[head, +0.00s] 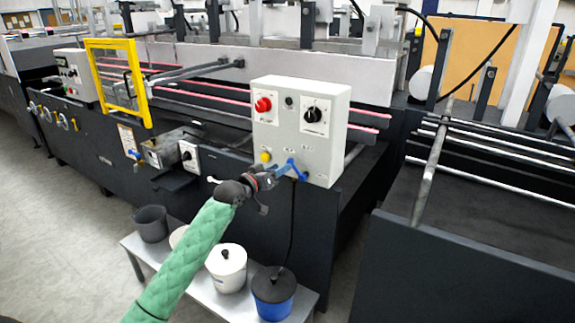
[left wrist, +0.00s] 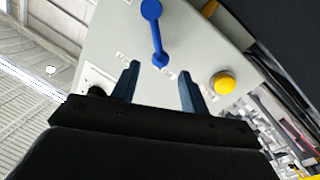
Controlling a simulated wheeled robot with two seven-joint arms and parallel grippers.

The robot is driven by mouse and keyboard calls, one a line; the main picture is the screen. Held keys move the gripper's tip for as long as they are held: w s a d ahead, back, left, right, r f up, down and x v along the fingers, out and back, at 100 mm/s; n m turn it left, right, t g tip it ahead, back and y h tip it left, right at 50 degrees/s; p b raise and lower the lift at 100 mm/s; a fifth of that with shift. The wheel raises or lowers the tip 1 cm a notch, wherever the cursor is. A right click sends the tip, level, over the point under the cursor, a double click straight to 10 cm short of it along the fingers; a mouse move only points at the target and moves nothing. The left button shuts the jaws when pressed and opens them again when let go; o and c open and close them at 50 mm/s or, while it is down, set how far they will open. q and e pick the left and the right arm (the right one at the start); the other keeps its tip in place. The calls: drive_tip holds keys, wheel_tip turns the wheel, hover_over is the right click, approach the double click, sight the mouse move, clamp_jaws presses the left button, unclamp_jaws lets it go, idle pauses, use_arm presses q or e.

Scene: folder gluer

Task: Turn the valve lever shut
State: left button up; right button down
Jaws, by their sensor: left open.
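The blue lever (head: 292,166) is on the lower front of a light grey control box (head: 330,98). In the left wrist view the lever (left wrist: 155,32) has a round hub at the top, and its arm ends in a small knob. My left gripper (head: 276,174) is at the box's lower front, close to the lever. In the left wrist view its two dark fingers (left wrist: 160,78) are apart, with the lever's knob in line with the gap between them. I cannot tell whether they touch it. My right gripper is not in view.
A yellow button (left wrist: 222,83) sits beside the lever. A red knob (head: 263,104) and a black dial (head: 313,115) are higher on the box. Below, a low bench (head: 140,246) carries several pots, including a white lidded one (head: 227,270). A yellow frame (head: 92,75) stands left.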

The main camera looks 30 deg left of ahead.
sight(296, 170)
use_arm(q)
drive_tip(key=x, duration=0.5)
drive_tip(key=shift+p, duration=0.35)
clamp_jaws()
